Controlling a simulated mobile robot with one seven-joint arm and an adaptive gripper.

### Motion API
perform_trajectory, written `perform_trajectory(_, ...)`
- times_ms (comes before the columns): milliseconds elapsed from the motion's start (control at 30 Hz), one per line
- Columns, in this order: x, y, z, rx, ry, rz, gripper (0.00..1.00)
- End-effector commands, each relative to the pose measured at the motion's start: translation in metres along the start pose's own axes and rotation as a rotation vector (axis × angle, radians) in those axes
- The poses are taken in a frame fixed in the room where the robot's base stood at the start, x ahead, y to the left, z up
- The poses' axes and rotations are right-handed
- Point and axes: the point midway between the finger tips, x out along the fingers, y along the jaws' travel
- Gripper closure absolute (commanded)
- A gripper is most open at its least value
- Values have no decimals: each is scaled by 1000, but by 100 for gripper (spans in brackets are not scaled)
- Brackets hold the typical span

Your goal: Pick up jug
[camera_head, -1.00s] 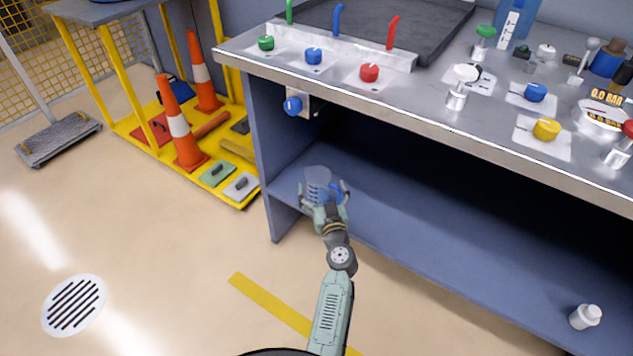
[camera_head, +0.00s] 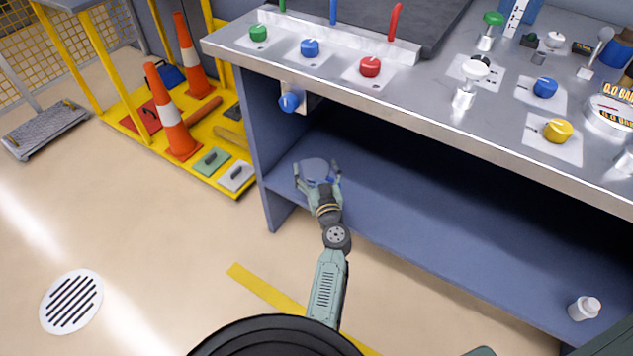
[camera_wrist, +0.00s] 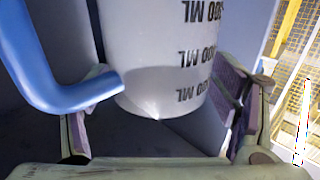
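The jug (camera_head: 314,168) is on the blue lower shelf near its left front end. In the head view it is small and partly hidden by my gripper (camera_head: 317,175). In the wrist view the pale jug (camera_wrist: 155,55) fills the middle, with dark ML markings that read upside down. Its blue handle (camera_wrist: 60,85) is at the left. My gripper's fingers are spread wide, one on each side of the jug. The left finger is behind and below the handle. The right finger is close to the jug's side; I cannot tell whether it touches.
The steel worktop (camera_head: 400,108) overhangs the shelf (camera_head: 400,225). A blue valve knob (camera_head: 289,102) hangs under it, above and left of the jug. A side panel (camera_head: 262,140) stands left of the jug. A white bottle (camera_head: 584,308) stands at the shelf's far right; the shelf between is clear.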

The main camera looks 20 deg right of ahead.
Motion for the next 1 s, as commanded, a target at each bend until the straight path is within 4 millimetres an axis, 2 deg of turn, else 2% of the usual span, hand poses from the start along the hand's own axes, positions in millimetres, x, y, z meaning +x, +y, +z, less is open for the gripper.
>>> perform_trajectory(67,0,0,0,0,0,0,28)
perform_trajectory(1000,0,0,-1,-1,2,0,90)
